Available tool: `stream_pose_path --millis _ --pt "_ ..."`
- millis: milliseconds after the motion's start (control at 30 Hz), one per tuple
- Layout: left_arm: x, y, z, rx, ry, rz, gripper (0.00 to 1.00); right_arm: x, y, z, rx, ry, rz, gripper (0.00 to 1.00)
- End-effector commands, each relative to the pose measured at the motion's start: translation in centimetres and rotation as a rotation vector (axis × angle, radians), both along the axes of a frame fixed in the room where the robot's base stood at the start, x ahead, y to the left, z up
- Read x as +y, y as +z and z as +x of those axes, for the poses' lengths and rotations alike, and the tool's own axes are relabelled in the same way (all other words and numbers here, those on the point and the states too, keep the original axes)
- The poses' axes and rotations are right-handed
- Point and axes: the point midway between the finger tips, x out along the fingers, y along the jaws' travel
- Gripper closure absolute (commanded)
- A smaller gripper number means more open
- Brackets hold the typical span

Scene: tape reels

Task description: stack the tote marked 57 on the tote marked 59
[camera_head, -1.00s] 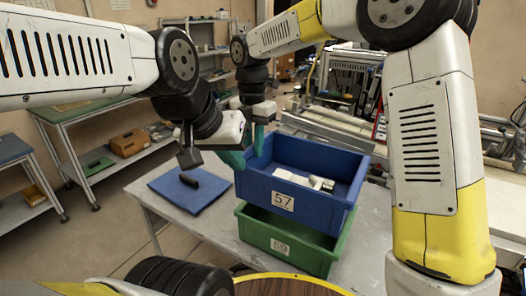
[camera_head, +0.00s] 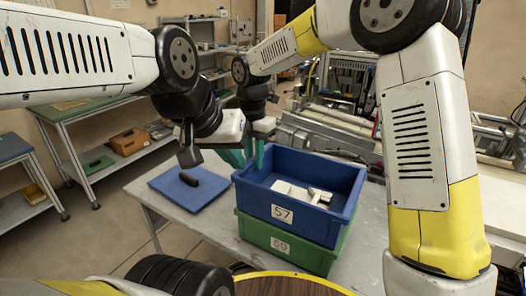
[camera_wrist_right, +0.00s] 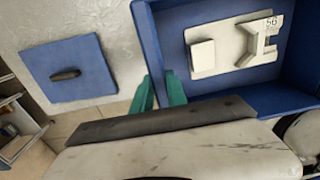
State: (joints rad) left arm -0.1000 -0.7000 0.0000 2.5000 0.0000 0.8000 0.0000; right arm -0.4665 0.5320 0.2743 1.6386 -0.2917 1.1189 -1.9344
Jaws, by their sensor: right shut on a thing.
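The blue tote marked 57 (camera_head: 322,223) sits directly above the green tote (camera_head: 252,232), with no visible gap and roughly level. The green tote's front label looks like 59 but is blurred. White parts (camera_head: 300,193) lie inside the blue tote. My right gripper (camera_head: 250,156) is shut on the blue tote's left wall. In the right wrist view, its teal fingers (camera_wrist_right: 160,92) straddle that wall. My left gripper (camera_head: 228,152) is close beside it at the tote's left; its fingers overlap the other hand in view, so its opening is unclear.
A blue mat (camera_head: 172,194) with a dark object (camera_head: 191,180) lies on the table (camera_head: 225,228) left of the totes. A round wooden top (camera_head: 290,285) with a yellow rim is in front. Shelves stand behind left; machinery stands behind right.

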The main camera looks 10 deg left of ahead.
Motion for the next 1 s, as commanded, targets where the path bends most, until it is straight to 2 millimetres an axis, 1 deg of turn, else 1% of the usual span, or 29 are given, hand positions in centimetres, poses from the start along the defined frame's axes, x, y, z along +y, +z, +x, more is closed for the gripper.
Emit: stream_pose_path --millis 33,67,133,167,433,567,667,1000 --pt "0.0 0.0 0.0 0.0 0.0 0.0 1.0 0.0 0.1 0.0 -0.001 0.0 0.0 1.0" --pt "0.0 0.0 0.0 0.0 0.0 0.0 1.0 0.0 0.0 0.0 0.0 0.0 0.0 0.76" --pt "0.0 0.0 0.0 0.0 0.0 0.0 1.0 0.0 0.0 0.0 0.0 0.0 0.0 0.62" --pt "0.0 0.0 0.0 0.0 0.0 0.0 1.0 0.0 0.0 0.0 -0.001 0.0 0.0 0.6" --pt "0.0 0.0 0.0 0.0 0.0 0.0 1.0 0.0 0.1 0.0 -0.001 0.0 0.0 0.6" --pt "0.0 0.0 0.0 0.0 0.0 0.0 1.0 0.0 0.7 0.0 -0.004 0.0 0.001 0.6" --pt "0.0 0.0 0.0 0.0 0.0 0.0 1.0 0.1 2.2 0.1 -0.004 -0.001 0.003 0.6" --pt "0.0 0.0 0.0 0.0 0.0 0.0 1.0 0.1 9.6 0.1 -0.003 -0.001 0.003 0.6"
